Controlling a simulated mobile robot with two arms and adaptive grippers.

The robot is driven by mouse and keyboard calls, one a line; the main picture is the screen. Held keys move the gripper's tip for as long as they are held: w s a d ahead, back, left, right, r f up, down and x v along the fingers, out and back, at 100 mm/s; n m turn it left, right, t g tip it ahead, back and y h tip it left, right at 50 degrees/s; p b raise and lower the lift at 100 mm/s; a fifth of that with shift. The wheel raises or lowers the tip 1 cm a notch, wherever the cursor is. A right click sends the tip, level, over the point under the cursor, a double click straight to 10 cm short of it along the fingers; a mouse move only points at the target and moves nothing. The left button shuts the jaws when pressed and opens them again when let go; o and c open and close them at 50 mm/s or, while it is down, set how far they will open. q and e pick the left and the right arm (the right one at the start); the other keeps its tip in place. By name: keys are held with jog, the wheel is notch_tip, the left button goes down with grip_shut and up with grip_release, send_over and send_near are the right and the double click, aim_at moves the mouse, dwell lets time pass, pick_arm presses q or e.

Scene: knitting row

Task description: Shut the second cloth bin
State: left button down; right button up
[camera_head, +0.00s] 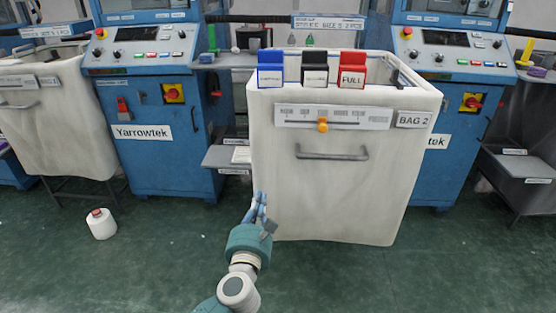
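The second cloth bin (345,195) is a large off-white bin labelled "BAG 2" in the middle of the camera_head view. It stands out in front of the blue machines on either side. Its front has a grey bar handle (331,154) below a printed strip with an orange slider (323,125). My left gripper (261,204) is low, in front of the bin's lower left corner and well below the handle. Its fingers look close together, but I cannot tell if they are open or shut. Nothing shows in them. My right gripper is not in view.
Blue, black and red tags (314,69) sit on the bin's front rim. Blue machines (150,110) stand left and right. Another cloth bin (60,125) is at far left.

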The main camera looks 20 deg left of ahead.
pick_arm(q)
jog(key=n, duration=0.1)
jog(key=b, duration=0.1)
send_near(264, 164)
jog(key=shift+y, duration=0.3)
jog(key=b+x, duration=0.2)
jog(key=x, duration=0.3)
jog(key=shift+w+f, duration=0.1)
jog(key=shift+w, duration=0.3)
jog(key=shift+w+a, duration=0.15)
jog(key=shift+w, duration=0.45)
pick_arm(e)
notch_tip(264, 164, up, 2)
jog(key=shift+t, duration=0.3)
pick_arm(q)
jog(key=shift+w, duration=0.15)
